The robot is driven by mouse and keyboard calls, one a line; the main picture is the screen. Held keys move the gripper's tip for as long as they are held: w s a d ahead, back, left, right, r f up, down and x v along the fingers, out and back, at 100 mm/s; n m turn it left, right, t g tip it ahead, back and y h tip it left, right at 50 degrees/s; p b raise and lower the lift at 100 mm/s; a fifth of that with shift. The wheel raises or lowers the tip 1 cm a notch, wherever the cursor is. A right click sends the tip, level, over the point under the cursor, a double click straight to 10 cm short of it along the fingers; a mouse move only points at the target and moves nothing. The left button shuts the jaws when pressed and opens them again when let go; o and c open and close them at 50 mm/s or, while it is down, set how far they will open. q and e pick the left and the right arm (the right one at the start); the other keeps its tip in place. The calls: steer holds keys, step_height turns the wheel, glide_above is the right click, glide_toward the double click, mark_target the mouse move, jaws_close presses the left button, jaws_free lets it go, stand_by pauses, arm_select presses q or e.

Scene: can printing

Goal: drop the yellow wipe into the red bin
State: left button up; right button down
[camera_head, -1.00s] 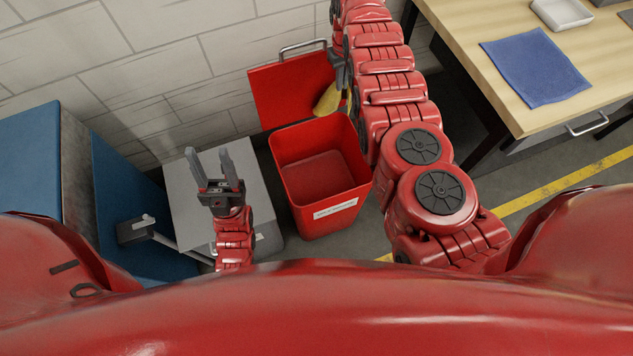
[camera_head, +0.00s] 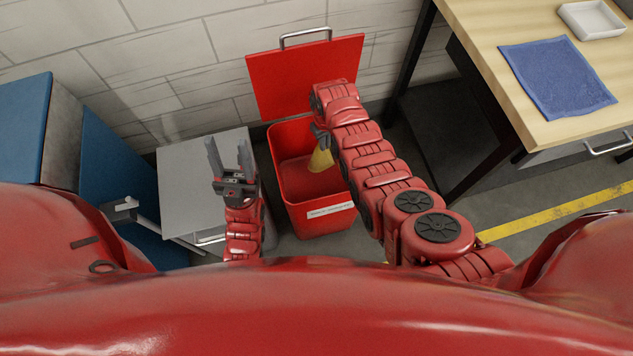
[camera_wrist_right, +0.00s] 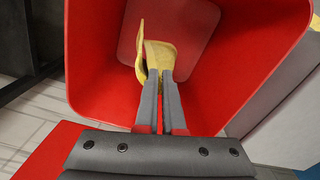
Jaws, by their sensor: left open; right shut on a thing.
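The red bin (camera_head: 287,160) stands on the floor with its lid (camera_head: 303,75) open against the wall. The yellow wipe (camera_head: 321,159) hangs over the bin's opening. My right gripper (camera_head: 318,140) is shut on it. In the right wrist view, the wipe (camera_wrist_right: 160,55) hangs from the closed fingers (camera_wrist_right: 160,90), with the inside of the red bin (camera_wrist_right: 230,80) around and below it. How far the wipe reaches below the rim cannot be told. My left gripper (camera_head: 231,158) is open and empty, left of the bin, above a grey box.
The grey box (camera_head: 190,170) stands close left of the bin, beside a blue cabinet (camera_head: 115,165). A wooden workbench (camera_head: 480,40) at the right holds a blue cloth (camera_head: 557,75) and a white tray (camera_head: 592,20). A yellow line (camera_head: 560,212) marks the floor.

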step_height(320, 180, down, 4)
steer(key=shift+r+b, duration=0.15)
steer(key=shift+b, duration=1)
steer(key=shift+d, duration=0.1)
steer(key=c, duration=1.5)
jaws_free()
steer(key=o, duration=1.1)
steer(key=shift+o, duration=0.4)
steer(key=o, duration=0.3)
